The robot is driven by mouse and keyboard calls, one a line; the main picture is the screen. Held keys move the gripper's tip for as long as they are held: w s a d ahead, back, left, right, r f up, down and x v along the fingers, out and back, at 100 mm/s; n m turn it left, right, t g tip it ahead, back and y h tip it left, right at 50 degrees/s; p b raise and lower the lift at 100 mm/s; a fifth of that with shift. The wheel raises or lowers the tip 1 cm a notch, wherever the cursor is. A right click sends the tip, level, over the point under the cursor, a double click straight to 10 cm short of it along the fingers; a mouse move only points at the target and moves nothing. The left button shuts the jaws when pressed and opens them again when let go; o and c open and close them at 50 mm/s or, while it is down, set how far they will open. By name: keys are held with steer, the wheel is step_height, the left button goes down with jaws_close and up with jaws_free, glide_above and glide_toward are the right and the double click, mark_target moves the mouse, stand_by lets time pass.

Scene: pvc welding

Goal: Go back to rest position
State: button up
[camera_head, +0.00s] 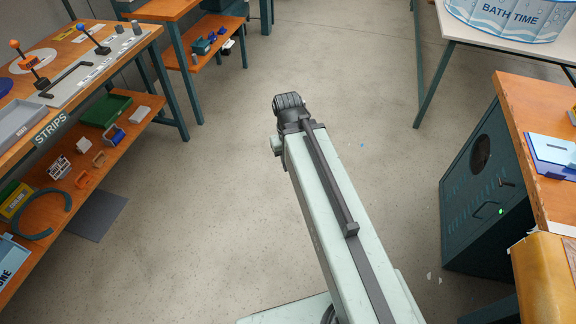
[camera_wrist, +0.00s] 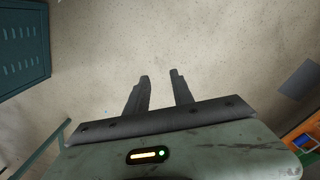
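My arm reaches forward over the open floor in the head view, with my gripper (camera_head: 290,101) at its far end; its fingers are hard to make out there. In the wrist view, the two dark fingers of my gripper (camera_wrist: 163,82) stand apart with bare floor between them. Nothing is held in them. My gripper is clear of the benches and touches nothing that I can see.
A long orange bench (camera_head: 150,32) with a lower shelf and a STRIPS label stands on the left. A dark cabinet (camera_head: 483,190) under an orange top stands on the right. A white table (camera_head: 480,38) bears a BATH TIME tub (camera_head: 508,14). The middle floor (camera_head: 210,180) is clear.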

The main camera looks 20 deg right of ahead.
steer(key=a, duration=0.2)
steer(key=shift+s+a+m+y, duration=0.3)
steer(key=shift+s+a, duration=0.05)
steer(key=shift+a, duration=0.05)
steer(key=shift+r, duration=0.1)
step_height(320, 180, up, 16)
steer(key=p, duration=1.6)
steer(key=shift+w, duration=0.1)
